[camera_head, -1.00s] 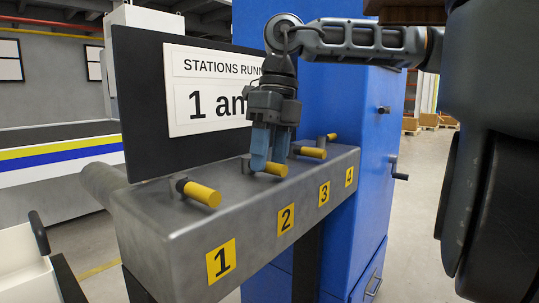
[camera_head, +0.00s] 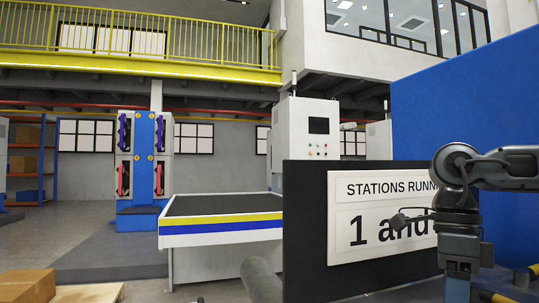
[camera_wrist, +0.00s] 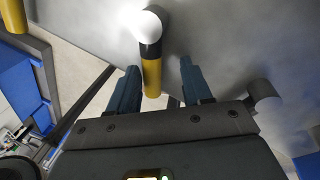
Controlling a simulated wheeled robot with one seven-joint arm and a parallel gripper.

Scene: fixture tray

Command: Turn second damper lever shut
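In the wrist view, a yellow-gripped damper lever (camera_wrist: 151,76) with a black collar and pale round pivot lies between the two blue-grey fingers of my gripper (camera_wrist: 160,88). The fingers are apart, one on each side of it, with visible gaps. It appears to be the second lever, but its number label is not in view. In the head view, my gripper (camera_head: 458,286) is at the lower right, its fingertips cut off by the frame. A yellow lever end (camera_head: 500,298) shows just right of it, and another (camera_head: 534,270) at the right edge.
The sign (camera_head: 380,215) reads "STATIONS RUNN…" and "1 and…", the rest hidden behind my arm. A blue cabinet (camera_head: 470,110) stands behind my arm. In the wrist view, another yellow lever (camera_wrist: 14,14) is at the top left and a grey stub (camera_wrist: 262,92) at the right.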

